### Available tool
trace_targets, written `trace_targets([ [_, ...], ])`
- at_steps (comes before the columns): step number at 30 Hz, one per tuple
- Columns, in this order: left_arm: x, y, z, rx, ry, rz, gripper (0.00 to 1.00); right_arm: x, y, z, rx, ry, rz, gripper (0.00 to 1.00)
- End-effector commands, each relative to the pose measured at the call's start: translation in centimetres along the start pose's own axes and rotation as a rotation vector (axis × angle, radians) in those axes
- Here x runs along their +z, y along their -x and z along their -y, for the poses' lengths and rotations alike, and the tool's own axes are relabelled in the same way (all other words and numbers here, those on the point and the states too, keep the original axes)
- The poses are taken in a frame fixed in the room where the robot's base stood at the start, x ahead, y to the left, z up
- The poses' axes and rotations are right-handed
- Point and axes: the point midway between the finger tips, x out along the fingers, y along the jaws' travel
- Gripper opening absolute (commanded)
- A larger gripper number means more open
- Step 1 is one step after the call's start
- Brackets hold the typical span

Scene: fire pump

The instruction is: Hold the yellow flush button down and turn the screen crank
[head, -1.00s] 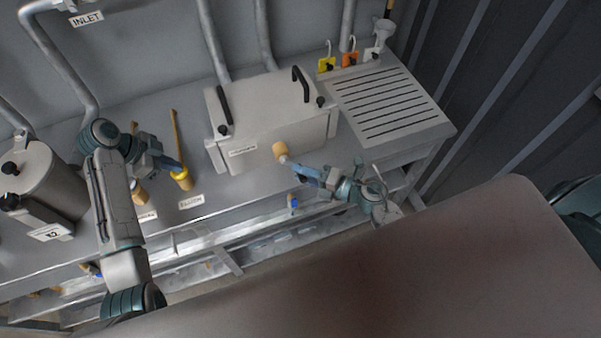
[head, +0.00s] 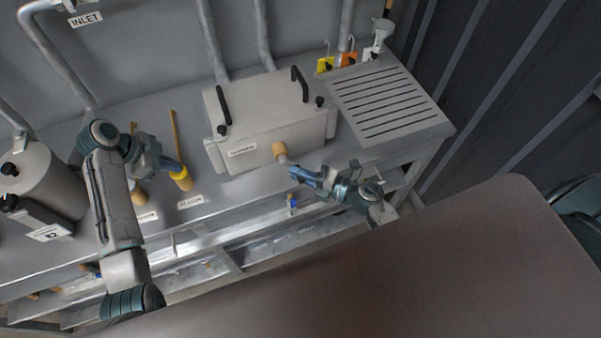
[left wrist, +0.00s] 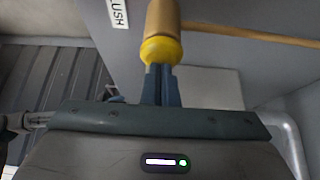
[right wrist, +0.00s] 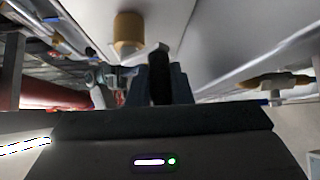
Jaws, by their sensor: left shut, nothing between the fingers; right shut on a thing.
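The yellow flush button (head: 183,173) caps a tan post on the bench, by a FLUSH label; it also shows in the left wrist view (left wrist: 161,50). My left gripper (head: 175,166) is shut and empty, its fingertips against the yellow cap. I cannot tell how far the cap is pressed. The screen crank has a tan hub (head: 280,150) on the front of the pale box (head: 245,160); the hub also shows in the right wrist view (right wrist: 128,32). My right gripper (head: 294,171) is shut on the crank's dark handle (right wrist: 160,62), below and right of the hub.
A slatted drain plate (head: 390,103) lies right of the box, with yellow and orange tags (head: 348,60) behind it. A grey cylindrical vessel (head: 40,180) stands at the left. A thin upright rod (head: 175,135) rises behind the button. A broad brown surface (head: 400,270) fills the lower right.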

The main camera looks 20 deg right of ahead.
Motion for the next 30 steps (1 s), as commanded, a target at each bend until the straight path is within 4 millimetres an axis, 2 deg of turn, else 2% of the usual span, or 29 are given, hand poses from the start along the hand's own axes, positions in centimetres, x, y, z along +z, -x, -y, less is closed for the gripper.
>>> trace_targets([
  [18,0.0,-0.1,0.0,0.001,0.001,-0.001,0.0,-1.4,-1.4,0.9,0.312,-0.313,0.001,0.0],
  [30,0.0,-0.1,0.0,0.001,0.001,0.0,0.0,-1.8,-1.7,0.9,0.409,-0.407,0.0,0.0],
])
